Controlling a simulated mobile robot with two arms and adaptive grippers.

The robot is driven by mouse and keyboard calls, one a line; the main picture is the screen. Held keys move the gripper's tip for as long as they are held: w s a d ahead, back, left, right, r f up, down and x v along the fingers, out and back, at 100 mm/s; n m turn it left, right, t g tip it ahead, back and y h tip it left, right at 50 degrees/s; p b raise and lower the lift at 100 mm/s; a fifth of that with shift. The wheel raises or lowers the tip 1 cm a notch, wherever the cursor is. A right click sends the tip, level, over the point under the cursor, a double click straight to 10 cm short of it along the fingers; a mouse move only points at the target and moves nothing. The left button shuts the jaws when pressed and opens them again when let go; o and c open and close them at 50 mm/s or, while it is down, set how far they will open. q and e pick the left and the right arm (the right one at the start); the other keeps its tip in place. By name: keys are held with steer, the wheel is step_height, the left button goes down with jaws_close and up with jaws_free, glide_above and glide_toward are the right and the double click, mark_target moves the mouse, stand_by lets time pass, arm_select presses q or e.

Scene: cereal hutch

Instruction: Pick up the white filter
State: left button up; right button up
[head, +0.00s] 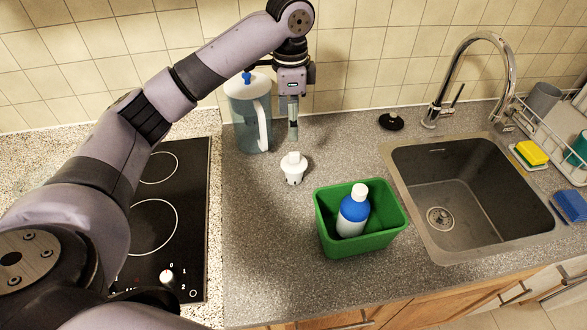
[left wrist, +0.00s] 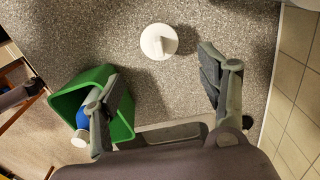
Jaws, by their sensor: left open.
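The white filter (head: 294,170) stands upright on the grey speckled counter, between the pitcher and the green bin. It also shows in the left wrist view (left wrist: 158,42), top centre, with its raised cap facing the camera. My left gripper (head: 293,132) points down above the counter, behind and above the filter, and does not touch it. In the left wrist view my left gripper (left wrist: 155,88) has its fingers spread wide with nothing between them, and the filter lies beyond the fingertips. My right gripper is not in view.
A clear pitcher (head: 241,115) with a blue knob stands close beside my left gripper. A green bin (head: 361,246) holds a blue and white bottle (head: 352,215). A black hob (head: 182,215) lies left; a sink (head: 480,220) and black stopper (head: 391,121) are right. Counter around the filter is clear.

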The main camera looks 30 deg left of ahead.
mark_target(292, 153)
arm_select(q)
step_height(292, 153, down, 11)
steer(key=p, duration=0.2)
steer(key=shift+s+r+p, duration=0.1)
steer(key=shift+r+p, duration=0.05)
steer(key=shift+p, duration=0.15)
steer(key=shift+d+f, duration=0.15)
steer(key=shift+f, duration=0.3)
steer(key=f+p, duration=0.2)
steer(key=f, duration=0.1)
steer(key=shift+d+f, duration=0.2)
steer(key=shift+f, duration=0.65)
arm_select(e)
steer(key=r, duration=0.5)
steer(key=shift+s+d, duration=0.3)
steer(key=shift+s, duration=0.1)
arm_select(q)
steer(key=shift+c, duration=0.4)
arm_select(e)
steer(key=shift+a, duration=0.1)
arm_select(q)
steer(key=shift+c, duration=0.8)
steer(key=c, duration=0.8)
steer(key=shift+o, duration=0.2)
steer(key=shift+r, duration=0.1)
